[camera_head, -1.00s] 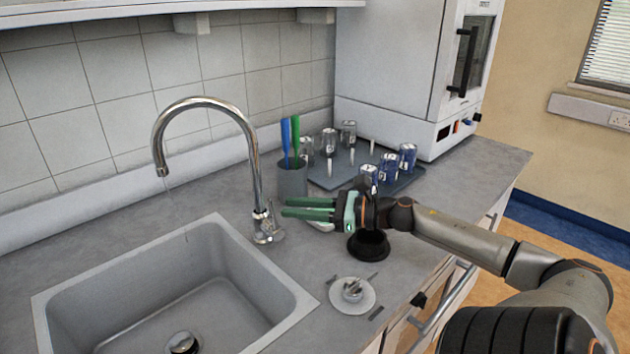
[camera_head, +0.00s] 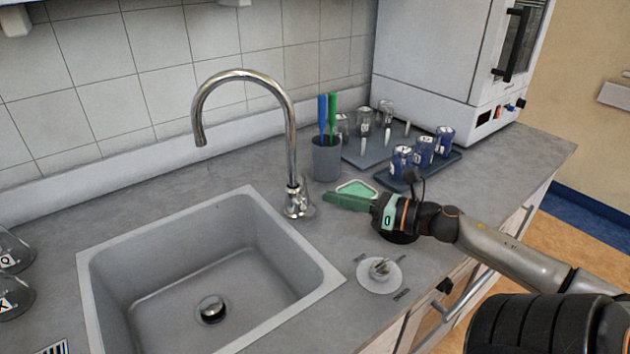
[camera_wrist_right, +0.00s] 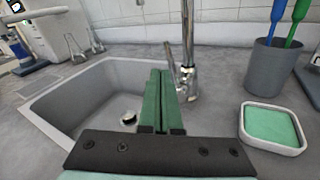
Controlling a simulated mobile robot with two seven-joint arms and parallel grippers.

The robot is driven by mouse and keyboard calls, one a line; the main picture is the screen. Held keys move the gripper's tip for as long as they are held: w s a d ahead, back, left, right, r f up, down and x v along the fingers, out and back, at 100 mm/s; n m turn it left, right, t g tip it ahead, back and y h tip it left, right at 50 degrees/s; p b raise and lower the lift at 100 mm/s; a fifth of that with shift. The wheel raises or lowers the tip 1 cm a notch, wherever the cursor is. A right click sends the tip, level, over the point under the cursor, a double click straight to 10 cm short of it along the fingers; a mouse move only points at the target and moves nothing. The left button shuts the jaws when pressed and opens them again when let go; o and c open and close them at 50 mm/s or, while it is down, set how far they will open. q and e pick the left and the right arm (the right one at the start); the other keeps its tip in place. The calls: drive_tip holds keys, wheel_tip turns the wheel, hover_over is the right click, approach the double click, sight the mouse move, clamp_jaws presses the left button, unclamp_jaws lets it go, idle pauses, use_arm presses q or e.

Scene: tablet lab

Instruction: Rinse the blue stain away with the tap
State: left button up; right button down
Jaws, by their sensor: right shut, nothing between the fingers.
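The chrome tap (camera_head: 291,135) arches over the grey sink (camera_head: 180,255), its spout pointing down, with no stream of water visible below it. Its base and small lever (camera_head: 303,208) stand by the sink's right rim. I see no blue stain on the visible sink walls or floor; the near parts are partly hidden. My right gripper (camera_head: 328,198) is shut and empty, its green fingers together just right of the tap base, apart from it in the picture. In the right wrist view the shut fingers (camera_wrist_right: 158,88) point toward the tap (camera_wrist_right: 188,60). My left gripper is not in view.
A grey cup (camera_head: 327,160) with blue and green handles stands behind my fingers, beside a green pad in a white dish (camera_head: 356,188). Trays with several jars (camera_head: 424,150) are further right. A white saucer (camera_head: 379,275) lies in front. Glass flasks (camera_head: 12,262) stand at the left.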

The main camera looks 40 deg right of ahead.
sight(305, 194)
drive_tip(key=s+a+m+t+h, duration=0.25)
drive_tip(key=a+m+h, duration=0.4)
drive_tip(key=m, duration=1.15)
drive_tip(key=w+d+p, duration=0.2)
drive_tip(key=w+d, duration=0.1)
drive_tip(key=w, duration=0.5)
drive_tip(key=shift+w+r+g+y, duration=0.15)
drive_tip(key=shift+w+g+y, duration=0.2)
drive_tip(key=shift+g+y, duration=0.1)
